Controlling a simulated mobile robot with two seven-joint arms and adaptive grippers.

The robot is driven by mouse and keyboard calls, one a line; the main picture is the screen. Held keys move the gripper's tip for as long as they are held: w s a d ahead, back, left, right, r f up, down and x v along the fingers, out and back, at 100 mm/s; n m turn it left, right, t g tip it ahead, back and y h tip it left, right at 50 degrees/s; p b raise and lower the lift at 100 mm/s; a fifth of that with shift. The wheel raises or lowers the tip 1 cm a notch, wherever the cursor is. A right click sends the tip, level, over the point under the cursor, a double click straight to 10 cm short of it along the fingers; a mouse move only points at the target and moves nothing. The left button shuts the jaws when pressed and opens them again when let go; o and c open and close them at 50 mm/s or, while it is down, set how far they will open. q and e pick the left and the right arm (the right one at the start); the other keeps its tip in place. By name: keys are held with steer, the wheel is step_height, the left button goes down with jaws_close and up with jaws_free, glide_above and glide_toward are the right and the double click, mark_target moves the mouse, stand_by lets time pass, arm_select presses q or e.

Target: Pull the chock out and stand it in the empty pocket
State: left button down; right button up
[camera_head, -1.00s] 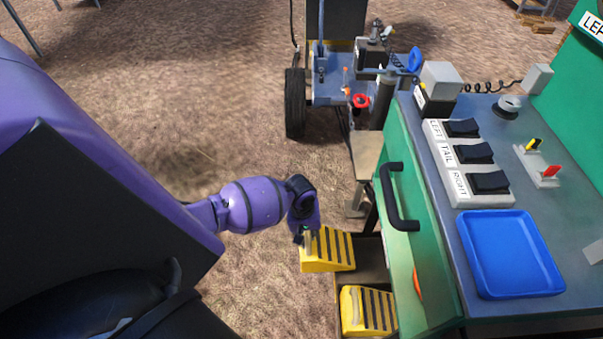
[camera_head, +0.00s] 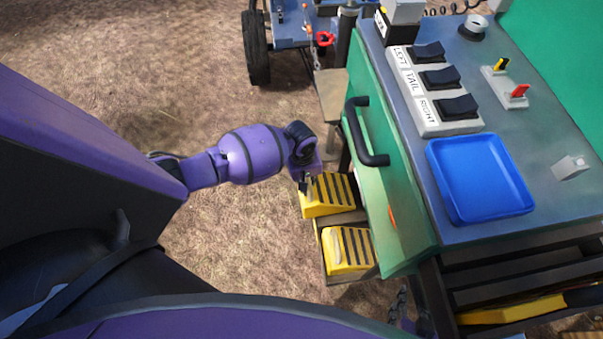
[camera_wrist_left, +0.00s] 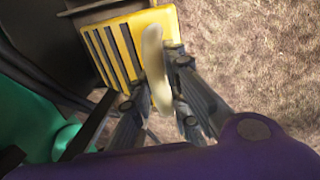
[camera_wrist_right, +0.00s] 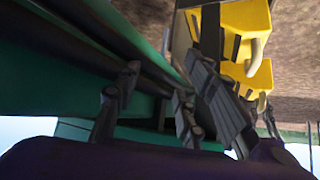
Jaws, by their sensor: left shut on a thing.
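A yellow wedge chock with black stripes (camera_head: 328,196) is at the upper end of the metal holder (camera_head: 352,217) on the bench's left side. My left gripper (camera_head: 304,184) is at its left end. In the left wrist view, my left gripper (camera_wrist_left: 160,98) is shut on the pale handle (camera_wrist_left: 155,65) of this chock (camera_wrist_left: 120,45). I cannot tell whether it is clear of the holder. A second striped chock (camera_head: 348,249) sits in the holder's lower pocket. In the right wrist view, my right gripper (camera_wrist_right: 160,105) is open, with nothing between its fingers.
The green bench (camera_head: 395,205) with its black handle (camera_head: 358,130) stands right of the chocks. A blue tray (camera_head: 480,180) and switches (camera_head: 440,78) are on top. A dark rack with a yellow piece (camera_head: 510,309) is at lower right. Bare ground lies left.

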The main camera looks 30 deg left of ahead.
mark_target(327, 188)
arm_select(q)
steer(key=shift+w+d+f+b, duration=0.1)
steer(key=shift+w+d+b, duration=0.1)
steer(key=shift+w+d, duration=0.3)
steer(key=shift+w+d+b, duration=0.2)
steer(key=shift+w+d, duration=0.05)
steer(key=shift+d, duration=0.3)
steer(key=shift+w+d+f+b, duration=0.15)
steer(key=shift+w+d+b, duration=0.5)
steer(key=shift+d, duration=0.45)
steer(key=shift+w+d+f+b, duration=0.4)
steer(key=shift+d+f+b, duration=0.05)
steer(key=shift+d, duration=0.05)
steer(key=shift+f, duration=0.55)
steer(key=shift+f+b, duration=0.5)
steer(key=shift+f, duration=0.75)
steer(key=shift+w+f, duration=0.1)
steer(key=shift+f, duration=0.05)
arm_select(e)
steer(key=f, duration=0.1)
steer(key=s+d+f, duration=0.1)
steer(key=f, duration=0.2)
steer(key=shift+s+d+f, duration=0.15)
steer(key=shift+s+f, duration=0.05)
steer(key=shift+s, duration=0.15)
steer(key=shift+w+r, duration=0.1)
